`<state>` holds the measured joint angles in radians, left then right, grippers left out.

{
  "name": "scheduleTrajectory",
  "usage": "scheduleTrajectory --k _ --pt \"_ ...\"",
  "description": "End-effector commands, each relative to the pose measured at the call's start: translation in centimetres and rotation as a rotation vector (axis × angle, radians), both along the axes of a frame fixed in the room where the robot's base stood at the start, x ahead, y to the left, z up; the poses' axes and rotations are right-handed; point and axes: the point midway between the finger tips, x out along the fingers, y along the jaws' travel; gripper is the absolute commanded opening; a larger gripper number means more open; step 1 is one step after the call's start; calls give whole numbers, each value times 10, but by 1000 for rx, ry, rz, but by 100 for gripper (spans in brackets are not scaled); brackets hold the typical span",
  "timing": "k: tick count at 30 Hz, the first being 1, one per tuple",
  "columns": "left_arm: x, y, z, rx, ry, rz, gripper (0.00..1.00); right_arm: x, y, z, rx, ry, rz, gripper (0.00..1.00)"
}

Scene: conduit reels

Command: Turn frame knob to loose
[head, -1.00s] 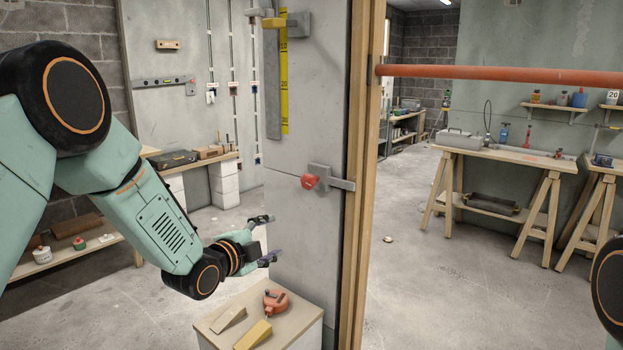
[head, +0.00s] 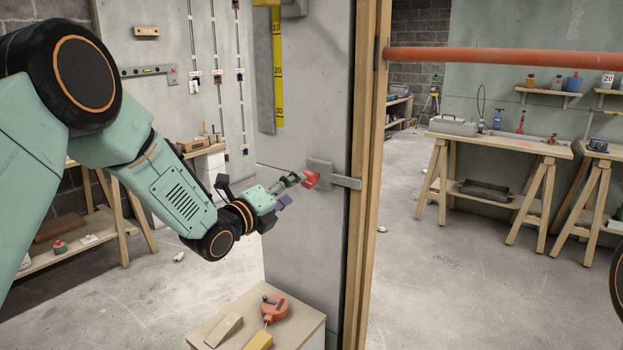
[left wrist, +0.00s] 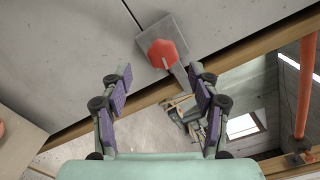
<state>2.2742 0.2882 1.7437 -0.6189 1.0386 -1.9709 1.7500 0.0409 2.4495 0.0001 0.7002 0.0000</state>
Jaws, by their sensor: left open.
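The frame knob (head: 311,179) is a small red knob on a grey metal plate (head: 321,166) with a bar reaching right across the wooden door frame (head: 368,190). In the left wrist view the red knob (left wrist: 162,53) looks rounded and many-sided, with a pale line on its face. My left gripper (head: 290,190) is just left of the knob in the head view. In the left wrist view its two purple-padded fingers (left wrist: 158,82) are spread open, with the knob just beyond and between their tips. I cannot tell whether a finger touches it. My right gripper is not in view.
Below, a small table (head: 312,315) holds a red clamp-like tool (head: 275,310) and wooden wedges (head: 224,330). An orange-red pipe (head: 500,59) runs right from the frame. A yellow ruler (head: 277,75) is above the knob.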

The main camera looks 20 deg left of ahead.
Motion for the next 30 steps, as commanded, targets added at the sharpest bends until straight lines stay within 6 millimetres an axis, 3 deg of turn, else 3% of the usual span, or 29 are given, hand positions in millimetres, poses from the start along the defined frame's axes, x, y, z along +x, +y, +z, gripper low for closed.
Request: scheduleTrajectory --k 8,21,30 --pt "0 -4 2 111 -43 -3 61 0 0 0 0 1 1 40" --pt "56 -21 1 112 -44 -6 61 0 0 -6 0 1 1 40" --pt "75 -26 1 110 -43 -5 61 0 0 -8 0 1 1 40"
